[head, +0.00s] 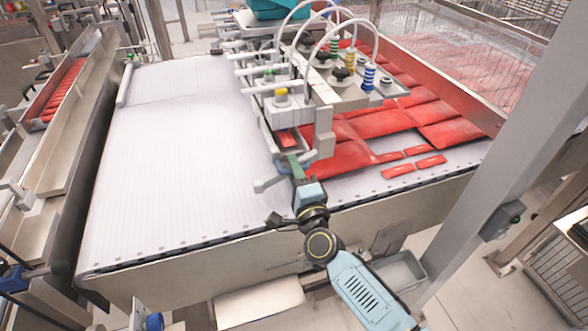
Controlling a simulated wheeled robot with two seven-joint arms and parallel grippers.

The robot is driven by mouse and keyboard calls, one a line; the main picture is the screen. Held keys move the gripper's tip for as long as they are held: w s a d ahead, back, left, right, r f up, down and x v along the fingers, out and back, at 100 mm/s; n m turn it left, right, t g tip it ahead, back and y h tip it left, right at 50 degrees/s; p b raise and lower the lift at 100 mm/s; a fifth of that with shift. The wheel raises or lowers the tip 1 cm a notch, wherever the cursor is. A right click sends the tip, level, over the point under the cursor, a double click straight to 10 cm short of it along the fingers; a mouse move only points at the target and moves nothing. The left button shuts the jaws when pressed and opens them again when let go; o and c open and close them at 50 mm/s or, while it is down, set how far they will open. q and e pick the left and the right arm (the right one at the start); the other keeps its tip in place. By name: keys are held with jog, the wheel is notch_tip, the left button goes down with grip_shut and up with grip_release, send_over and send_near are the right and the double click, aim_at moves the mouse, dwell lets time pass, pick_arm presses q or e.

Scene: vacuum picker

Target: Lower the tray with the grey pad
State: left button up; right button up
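My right gripper (289,168) reaches up over the front edge of the white conveyor belt (180,150), at the front left end of the vacuum picker (330,82). Its fingers are small and partly hidden by the wrist and picker parts, so I cannot tell whether they are open or shut, or whether they touch anything. The picker is a metal plate with colored springs, black knobs and white hoses above the belt. I cannot clearly make out a tray with a grey pad. My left gripper is not in view.
Flat red packs (385,122) cover the belt right of the picker, with several small red packs (398,171) near the front edge. The left part of the belt is clear. A grey post (505,165) stands at the right. A side channel (65,150) runs along the left.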

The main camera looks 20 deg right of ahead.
grip_shut()
jog(key=shift+a+f, duration=0.1)
dwell(0.4)
